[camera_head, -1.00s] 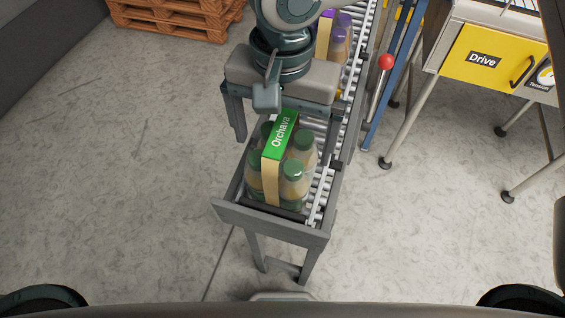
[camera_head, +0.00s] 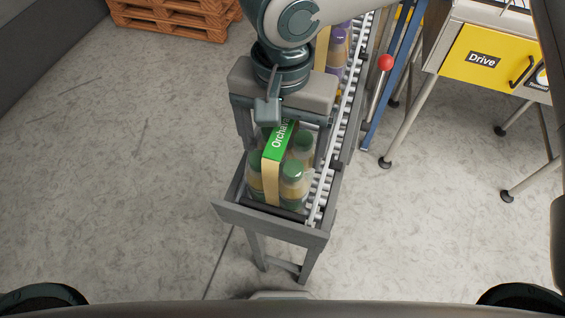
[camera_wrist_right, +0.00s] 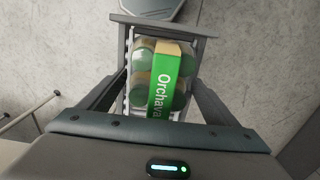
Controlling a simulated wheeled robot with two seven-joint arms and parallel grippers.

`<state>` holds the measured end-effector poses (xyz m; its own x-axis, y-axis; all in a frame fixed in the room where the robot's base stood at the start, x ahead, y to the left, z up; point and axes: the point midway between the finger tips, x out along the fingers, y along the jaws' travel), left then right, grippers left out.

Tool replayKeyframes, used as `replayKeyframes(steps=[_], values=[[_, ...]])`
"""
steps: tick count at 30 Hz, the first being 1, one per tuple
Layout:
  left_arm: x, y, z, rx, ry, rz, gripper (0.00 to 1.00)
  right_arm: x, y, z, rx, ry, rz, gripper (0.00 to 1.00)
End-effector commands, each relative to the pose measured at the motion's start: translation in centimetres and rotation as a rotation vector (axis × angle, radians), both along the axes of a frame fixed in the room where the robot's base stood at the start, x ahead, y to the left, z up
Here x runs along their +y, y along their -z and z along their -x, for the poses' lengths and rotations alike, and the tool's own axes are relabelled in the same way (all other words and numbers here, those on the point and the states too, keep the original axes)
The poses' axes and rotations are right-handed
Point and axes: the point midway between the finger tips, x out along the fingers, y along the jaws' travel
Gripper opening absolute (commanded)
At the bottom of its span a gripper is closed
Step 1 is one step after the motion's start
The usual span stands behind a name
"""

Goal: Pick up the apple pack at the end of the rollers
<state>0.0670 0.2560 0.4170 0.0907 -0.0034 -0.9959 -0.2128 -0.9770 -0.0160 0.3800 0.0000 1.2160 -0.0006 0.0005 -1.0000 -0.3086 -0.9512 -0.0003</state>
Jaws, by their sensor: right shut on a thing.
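The apple pack (camera_head: 279,172) stands upright at the near end of the rollers (camera_head: 318,200). It has green-capped bottles and a green and tan "Orchava" sleeve. My right gripper (camera_head: 283,146) comes down over it from above, one finger on each side, shut on the pack. The gripper body hides the far part of the pack in the head view. In the right wrist view, the pack (camera_wrist_right: 162,75) sits between the two fingers. My left gripper is not in view.
A grey end plate (camera_head: 270,222) closes the conveyor. A purple-capped pack (camera_head: 337,50) stands farther up the rollers. A red-knobbed lever (camera_head: 386,63) and a yellow "Drive" cabinet (camera_head: 487,58) stand to the right. A wooden pallet (camera_head: 175,15) lies at the back left. The left floor is clear.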

Motion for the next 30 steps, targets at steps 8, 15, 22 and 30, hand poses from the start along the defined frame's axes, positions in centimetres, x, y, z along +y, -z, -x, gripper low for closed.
replayKeyframes(steps=[8,15,22,30], values=[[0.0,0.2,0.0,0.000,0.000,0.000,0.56,0.1,-0.4,-0.1,-0.003,0.001,-0.002,0.35],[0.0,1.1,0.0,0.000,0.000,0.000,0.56,0.0,-1.8,-0.1,-0.004,0.002,-0.002,0.36],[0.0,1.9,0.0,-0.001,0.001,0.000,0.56,0.0,-3.7,-0.1,-0.004,0.001,-0.002,0.36],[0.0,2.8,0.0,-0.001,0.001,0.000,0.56,-1.9,-5.1,-0.2,-0.004,0.003,-0.003,0.29]])
